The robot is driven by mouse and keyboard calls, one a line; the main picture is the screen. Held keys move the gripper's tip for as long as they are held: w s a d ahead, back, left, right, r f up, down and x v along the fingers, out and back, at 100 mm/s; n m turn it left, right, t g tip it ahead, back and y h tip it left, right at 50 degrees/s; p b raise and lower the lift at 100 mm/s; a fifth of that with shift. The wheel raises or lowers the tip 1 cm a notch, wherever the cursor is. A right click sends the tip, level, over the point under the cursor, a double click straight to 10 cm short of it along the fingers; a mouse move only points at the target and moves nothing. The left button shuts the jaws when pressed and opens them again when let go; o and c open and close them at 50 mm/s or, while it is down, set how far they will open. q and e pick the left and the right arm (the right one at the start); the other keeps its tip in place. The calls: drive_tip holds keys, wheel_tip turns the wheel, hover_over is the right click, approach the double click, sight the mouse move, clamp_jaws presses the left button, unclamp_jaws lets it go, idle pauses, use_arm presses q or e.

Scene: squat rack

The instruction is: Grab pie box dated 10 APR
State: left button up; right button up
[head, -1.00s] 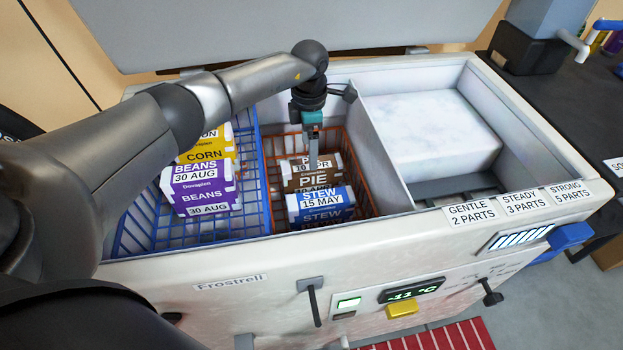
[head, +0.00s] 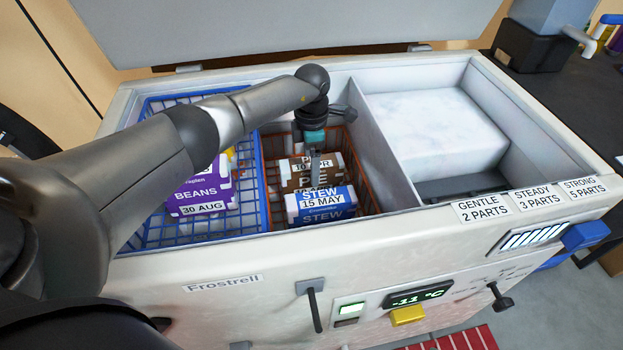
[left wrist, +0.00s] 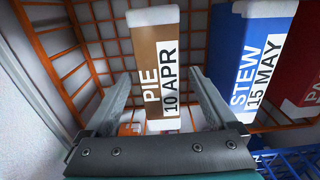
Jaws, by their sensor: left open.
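The brown pie box (head: 299,180) marked 10 APR sits in the orange wire basket (head: 358,204), behind the blue stew box (head: 325,210) marked 15 MAY. My left gripper (head: 315,168) points down over the pie box and hides part of its label. In the left wrist view the gripper (left wrist: 160,76) is open, with one finger on each side of the pie box (left wrist: 155,45). I cannot tell whether the fingers touch it. The stew box (left wrist: 248,55) is just right of the right finger. My right gripper is not in view.
A blue wire basket (head: 160,240) at left holds purple beans boxes (head: 199,196), partly behind my arm. A divider and a frosty white block (head: 440,130) are at right. A red box (left wrist: 306,85) is beyond the stew box. The freezer lid (head: 260,30) stands open.

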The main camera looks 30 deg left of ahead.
use_arm(q)
clamp_jaws()
idle(0.8)
